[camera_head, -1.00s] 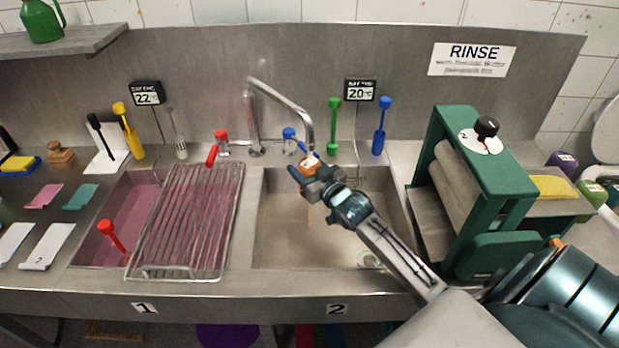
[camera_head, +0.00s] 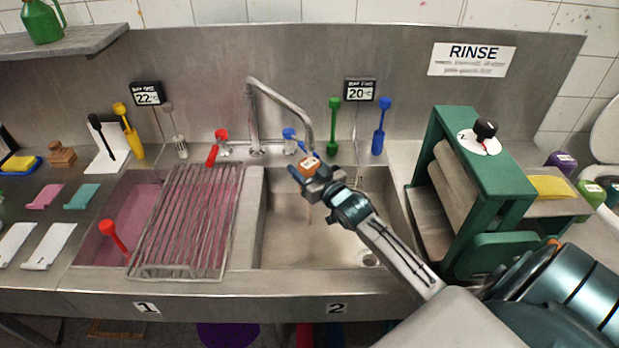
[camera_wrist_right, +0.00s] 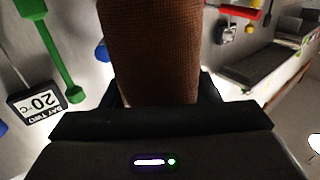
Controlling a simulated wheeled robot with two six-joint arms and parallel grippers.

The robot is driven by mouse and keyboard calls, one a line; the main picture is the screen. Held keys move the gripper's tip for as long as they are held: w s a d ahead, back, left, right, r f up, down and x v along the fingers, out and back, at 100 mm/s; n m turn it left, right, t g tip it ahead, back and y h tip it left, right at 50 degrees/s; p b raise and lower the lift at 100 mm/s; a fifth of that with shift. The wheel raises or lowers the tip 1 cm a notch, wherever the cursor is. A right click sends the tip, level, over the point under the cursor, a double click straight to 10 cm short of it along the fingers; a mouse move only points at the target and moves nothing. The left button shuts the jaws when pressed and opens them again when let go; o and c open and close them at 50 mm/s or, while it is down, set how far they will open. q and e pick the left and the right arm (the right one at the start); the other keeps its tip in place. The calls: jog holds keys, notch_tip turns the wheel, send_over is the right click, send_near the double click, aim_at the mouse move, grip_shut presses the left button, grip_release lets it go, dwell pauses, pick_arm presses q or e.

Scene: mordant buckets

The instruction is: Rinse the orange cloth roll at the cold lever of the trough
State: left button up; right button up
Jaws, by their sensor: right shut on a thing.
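The orange cloth roll (camera_head: 309,160) is held in my right gripper (camera_head: 312,174), which is shut on it under the spout end of the tap (camera_head: 290,103). In the right wrist view the roll (camera_wrist_right: 150,50) shows as brown-orange woven cloth standing up between the fingers. The blue cold lever (camera_head: 289,133) is at the tap's right side, just behind the gripper. The trough's right basin (camera_head: 290,240) lies below. A faint pale pinkish streak runs down below the gripper into it. The lever's exact position is hard to tell. My left gripper is not in view.
A red lever (camera_head: 221,134) is left of the tap. A wire rack (camera_head: 185,220) covers part of the pink left basin (camera_head: 137,215). A green wringer (camera_head: 480,170) stands to the right. Green (camera_head: 333,125) and blue (camera_head: 380,125) tools stand at the back wall.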

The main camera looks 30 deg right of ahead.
pick_arm(q)
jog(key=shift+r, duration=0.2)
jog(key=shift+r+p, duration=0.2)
jog(key=shift+p, duration=0.15)
dwell(0.4)
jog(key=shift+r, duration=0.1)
dwell(0.4)
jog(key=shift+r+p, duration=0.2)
jog(key=shift+p, duration=0.1)
dwell(0.3)
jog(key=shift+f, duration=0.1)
dwell(0.5)
